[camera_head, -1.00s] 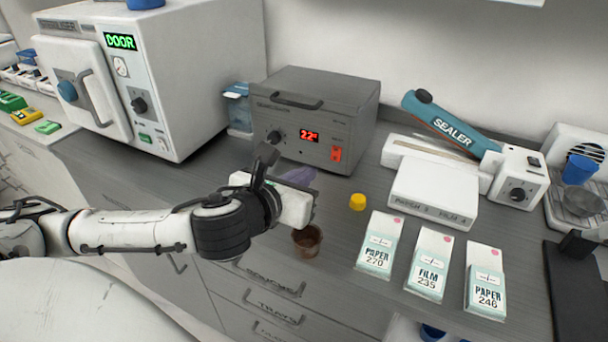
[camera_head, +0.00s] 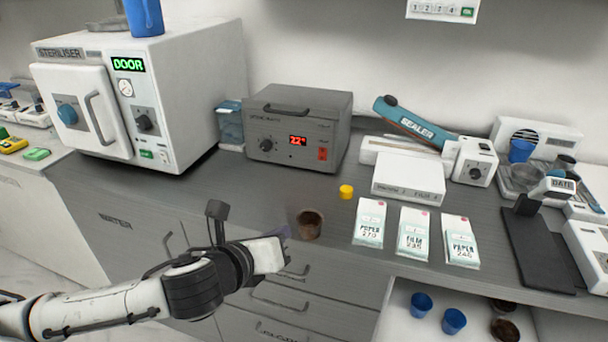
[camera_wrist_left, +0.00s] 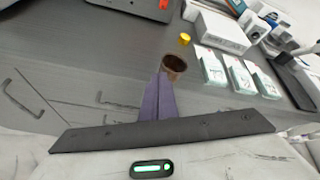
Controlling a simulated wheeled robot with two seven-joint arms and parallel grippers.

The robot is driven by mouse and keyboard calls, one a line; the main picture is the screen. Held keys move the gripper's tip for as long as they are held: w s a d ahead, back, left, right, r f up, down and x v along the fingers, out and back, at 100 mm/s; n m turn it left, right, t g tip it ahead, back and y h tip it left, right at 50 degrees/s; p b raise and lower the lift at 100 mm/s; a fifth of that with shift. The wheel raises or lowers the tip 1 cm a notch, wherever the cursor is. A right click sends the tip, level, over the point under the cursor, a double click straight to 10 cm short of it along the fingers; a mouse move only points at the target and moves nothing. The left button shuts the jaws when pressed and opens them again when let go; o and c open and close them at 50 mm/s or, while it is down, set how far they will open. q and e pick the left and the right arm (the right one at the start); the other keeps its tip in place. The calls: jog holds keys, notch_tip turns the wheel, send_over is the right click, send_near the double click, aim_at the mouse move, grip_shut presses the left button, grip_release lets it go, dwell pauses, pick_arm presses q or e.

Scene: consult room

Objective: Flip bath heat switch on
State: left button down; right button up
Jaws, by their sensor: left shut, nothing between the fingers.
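The grey bath (camera_head: 270,148) stands at the back of the counter, with a lit red display reading about 22. Its red heat switch (camera_head: 322,153) is at the right of the front panel; I cannot tell its position for sure. In the left wrist view the bath's lower front (camera_wrist_left: 125,8) and part of the red switch (camera_wrist_left: 164,4) show at the top edge. My left gripper (camera_head: 284,232) is shut and empty, low at the counter's front edge, well short of the bath. Its purple fingers (camera_wrist_left: 158,98) show together in the wrist view. My right gripper is out of view.
A brown cup (camera_head: 308,225) stands close beside my left fingers. The steriliser (camera_head: 190,100) is at left, the sealer (camera_head: 418,125) at right. Counter before the bath is clear.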

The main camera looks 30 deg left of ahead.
pick_arm(q)
jog(key=s+d+f+n+g+h, duration=0.1)
jog(key=s+d+f+n, duration=0.2)
jog(key=s+f+n, duration=0.3)
jog(key=s+d+f+n+g+h, duration=0.1)
jog(key=s+d+f+n, duration=0.3)
jog(key=f+n, duration=0.8)
jog(key=s+d+f+n+g+h, duration=0.1)
jog(key=s+d+f+n+g, duration=0.1)
jog(key=s+f+n, duration=0.6)
notch_tip(320, 180, down, 3)
jog(key=shift+s+d+r+n, duration=0.1)
jog(key=shift+s+d+n, duration=0.1)
jog(key=shift+d+n, duration=0.7)
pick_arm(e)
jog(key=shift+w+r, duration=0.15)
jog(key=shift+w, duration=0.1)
pick_arm(q)
jog(key=shift+a, duration=0.1)
